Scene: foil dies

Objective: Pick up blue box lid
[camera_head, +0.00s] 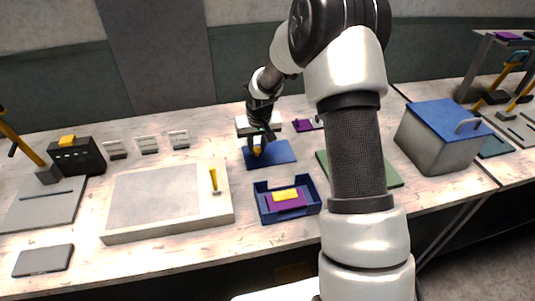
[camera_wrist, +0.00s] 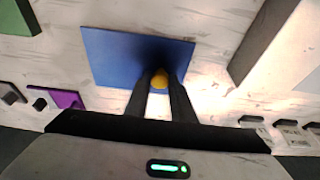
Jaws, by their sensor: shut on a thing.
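In the wrist view the lid (camera_wrist: 112,52) lies beneath the fingers, and the knob (camera_wrist: 159,78) is between the fingertips (camera_wrist: 160,84). I cannot tell whether the lid touches the bench. The open box holds a purple block (camera_head: 288,204) with a yellow piece on top.
A large pale block (camera_head: 150,200) stands left of the open box. A green plate (camera_head: 394,178), partly behind my arm, and a grey box with a blue top (camera_head: 440,150) are on the right.

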